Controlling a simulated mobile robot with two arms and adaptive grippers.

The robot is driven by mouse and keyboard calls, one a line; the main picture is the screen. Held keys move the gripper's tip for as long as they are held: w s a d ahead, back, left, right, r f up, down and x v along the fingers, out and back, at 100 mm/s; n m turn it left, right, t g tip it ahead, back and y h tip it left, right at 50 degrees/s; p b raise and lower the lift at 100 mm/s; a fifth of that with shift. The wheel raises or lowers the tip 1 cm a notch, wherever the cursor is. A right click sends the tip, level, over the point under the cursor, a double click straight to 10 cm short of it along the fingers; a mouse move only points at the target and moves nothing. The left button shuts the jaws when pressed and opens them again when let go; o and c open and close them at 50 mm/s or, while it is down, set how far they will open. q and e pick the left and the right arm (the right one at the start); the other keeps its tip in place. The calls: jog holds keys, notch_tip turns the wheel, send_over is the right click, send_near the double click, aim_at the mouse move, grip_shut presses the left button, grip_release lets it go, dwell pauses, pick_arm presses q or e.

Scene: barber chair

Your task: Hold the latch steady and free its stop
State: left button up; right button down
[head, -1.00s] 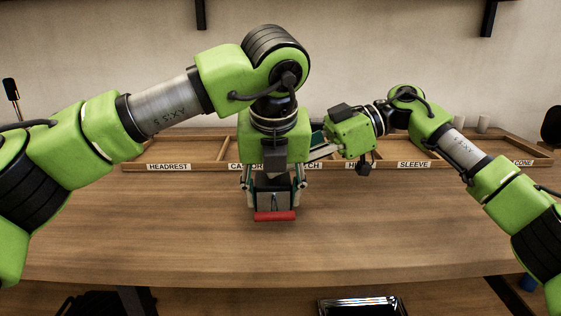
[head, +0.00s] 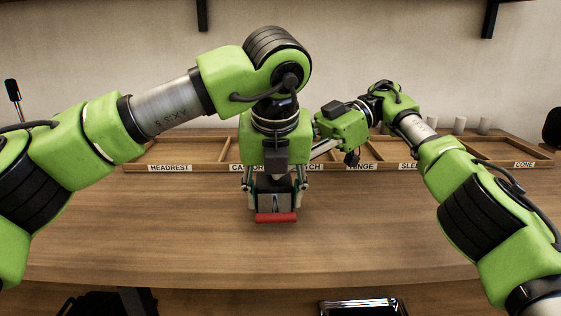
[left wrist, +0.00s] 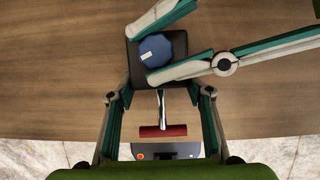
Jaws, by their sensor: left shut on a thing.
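The latch is a dark block (left wrist: 178,48) with a metal stem and a red bar handle (head: 276,217). The handle also shows in the left wrist view (left wrist: 163,131). A blue many-sided knob (left wrist: 156,50), which looks like the latch's stop, sits on top of the block. My left gripper (head: 275,190) points down from above and is shut on the latch, its fingers on either side. My right gripper (left wrist: 146,54) comes in from the right, one finger on each side of the knob. Whether both fingers touch it I cannot tell. In the head view my left gripper hides the right fingertips.
A wooden tray (head: 205,168) with labelled compartments runs along the back of the table (head: 150,225). Pale cups (head: 460,125) stand behind its right part. The front and left of the tabletop are clear. A dark shiny tray (head: 360,307) lies below the front edge.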

jog(key=shift+w+d, duration=0.1)
jog(key=shift+w, duration=0.05)
jog(key=c, duration=2.1)
grip_release()
jog(key=shift+m+t, duration=0.4)
jog(key=shift+m+t+y, duration=0.3)
jog(key=shift+m+t, duration=0.1)
jog(key=shift+t, duration=0.1)
